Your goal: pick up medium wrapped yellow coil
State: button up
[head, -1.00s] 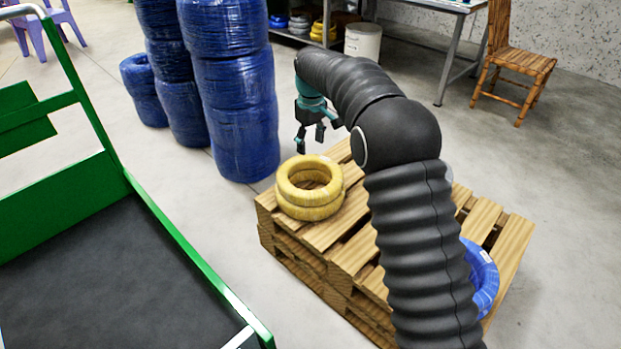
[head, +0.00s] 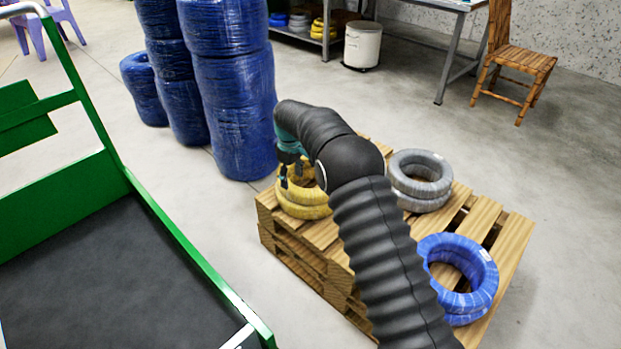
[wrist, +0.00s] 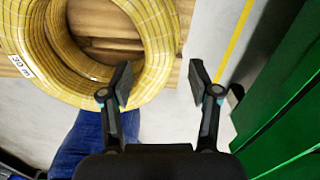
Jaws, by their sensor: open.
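The yellow coil (head: 304,207) is a stack of wrapped yellow rings at the left end of the wooden pallet, partly hidden by my arm in the head view. In the wrist view the yellow coil (wrist: 157,50) fills the upper left, with a white label on it. My gripper (wrist: 160,84) is open and empty. Its left finger overlaps the coil's near right rim in the picture, and its right finger lies beyond the coil's outer side. In the head view my gripper (head: 291,180) hangs at the coil. I cannot tell whether a finger touches it.
The pallet (head: 515,245) also carries a grey coil (head: 420,172) and a blue coil (head: 478,265). Tall stacks of blue wrapped coils (head: 235,110) stand just left of the pallet. A green-framed cart (head: 160,235) is at the left front. Open floor lies to the right.

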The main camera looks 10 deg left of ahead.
aim_at(293, 187)
jog(key=shift+w+d+f, duration=0.1)
jog(key=shift+d+f, duration=0.05)
jog(key=shift+f, duration=2.55)
grip_shut()
jog(key=shift+r, duration=0.1)
